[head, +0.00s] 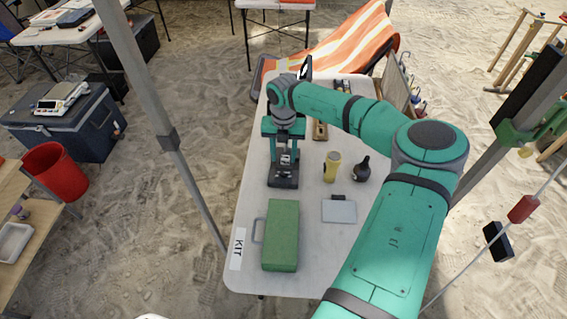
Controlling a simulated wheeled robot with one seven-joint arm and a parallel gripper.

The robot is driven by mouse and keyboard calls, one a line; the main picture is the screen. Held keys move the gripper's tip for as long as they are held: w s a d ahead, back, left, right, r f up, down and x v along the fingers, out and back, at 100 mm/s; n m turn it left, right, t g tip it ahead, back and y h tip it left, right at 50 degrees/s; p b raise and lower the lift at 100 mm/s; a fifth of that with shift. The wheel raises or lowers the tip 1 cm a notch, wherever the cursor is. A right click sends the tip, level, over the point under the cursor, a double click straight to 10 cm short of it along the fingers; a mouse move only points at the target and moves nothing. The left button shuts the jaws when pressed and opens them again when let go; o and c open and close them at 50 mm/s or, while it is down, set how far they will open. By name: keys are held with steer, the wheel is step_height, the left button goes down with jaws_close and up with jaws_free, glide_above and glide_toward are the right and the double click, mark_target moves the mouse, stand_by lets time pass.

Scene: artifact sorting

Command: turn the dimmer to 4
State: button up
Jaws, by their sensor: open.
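My gripper (284,158) points down over the back left part of the white table (232,258). It is open, with a finger on each side. Directly below and between the fingers is a dark device (284,183) with a black base and lighter parts on top. My gripper hides much of this device. I cannot tell whether the fingers touch it. No dimmer knob, scale or number is legible at this size, so I cannot tell which thing is the dimmer or its setting.
A green case (281,235) with a handle lies at the table's front. A yellow cylinder (332,166), a dark bottle-like object (361,169) and a grey flat pad (339,211) stand or lie right of my gripper. A grey pole (148,85) rises left of the table.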

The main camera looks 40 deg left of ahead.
steer(key=shift+r, duration=1.45)
